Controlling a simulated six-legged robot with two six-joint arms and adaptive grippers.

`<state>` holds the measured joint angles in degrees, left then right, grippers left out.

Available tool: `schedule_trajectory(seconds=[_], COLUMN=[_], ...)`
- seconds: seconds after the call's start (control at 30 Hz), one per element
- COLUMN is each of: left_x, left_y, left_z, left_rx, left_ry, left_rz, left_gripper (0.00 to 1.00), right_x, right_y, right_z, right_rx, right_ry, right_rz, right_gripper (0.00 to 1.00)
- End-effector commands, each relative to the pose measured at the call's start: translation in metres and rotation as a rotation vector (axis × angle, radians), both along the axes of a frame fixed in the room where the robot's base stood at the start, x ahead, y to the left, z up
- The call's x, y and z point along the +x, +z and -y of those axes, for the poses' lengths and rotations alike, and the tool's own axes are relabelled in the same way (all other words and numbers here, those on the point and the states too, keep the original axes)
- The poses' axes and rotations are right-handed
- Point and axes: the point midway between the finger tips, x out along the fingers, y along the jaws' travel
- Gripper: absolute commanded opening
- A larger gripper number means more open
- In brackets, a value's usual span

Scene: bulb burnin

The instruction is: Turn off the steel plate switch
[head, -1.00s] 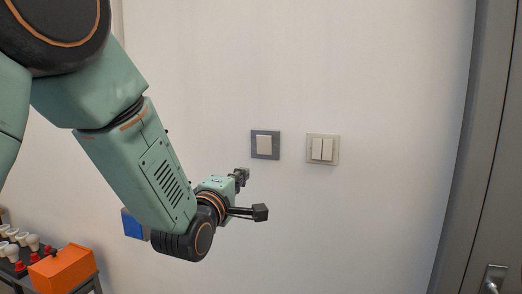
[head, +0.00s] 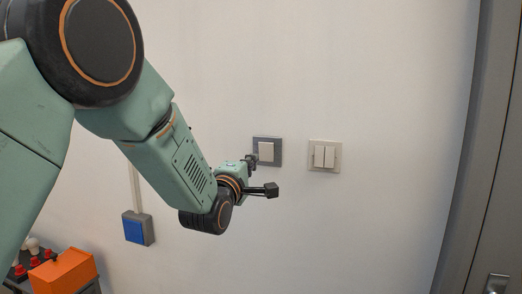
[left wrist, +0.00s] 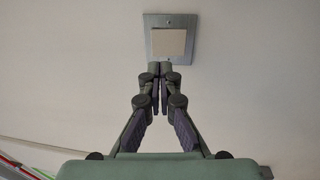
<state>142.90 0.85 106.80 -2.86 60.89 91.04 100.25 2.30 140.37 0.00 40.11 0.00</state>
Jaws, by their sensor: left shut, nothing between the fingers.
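The steel plate switch (head: 267,150) is a square grey metal plate with one pale rocker, mounted on the white wall. It also shows at the top of the left wrist view (left wrist: 170,42). My left gripper (head: 252,161) is shut and empty, at the lower left edge of the plate in the head view. In the left wrist view its closed fingertips (left wrist: 159,68) overlap the plate's lower edge, just below the rocker. I cannot tell whether they touch the plate. My right gripper is not in view.
A pale double-rocker switch (head: 324,156) is on the wall just right of the steel one. A grey door frame (head: 470,150) stands at the right. A blue-faced wall box (head: 135,229) and an orange box (head: 64,272) are at lower left. The wall around the switches is bare.

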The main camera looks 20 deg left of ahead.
Motion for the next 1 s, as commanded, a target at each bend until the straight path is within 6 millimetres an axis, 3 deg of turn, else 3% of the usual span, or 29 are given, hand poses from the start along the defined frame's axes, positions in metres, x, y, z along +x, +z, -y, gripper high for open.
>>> schedule_trajectory(seconds=[0.5, 1.0], left_x=[0.064, 0.074], left_y=[0.008, 0.009], left_z=[0.002, 0.003], left_rx=[0.0, 0.0], left_ry=[0.0, -0.001], left_rz=[0.0, 0.0], left_gripper=[0.0, 0.0], right_x=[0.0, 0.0], right_y=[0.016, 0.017], right_z=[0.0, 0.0], right_rx=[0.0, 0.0], right_ry=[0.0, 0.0], right_rz=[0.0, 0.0], right_gripper=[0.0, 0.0])
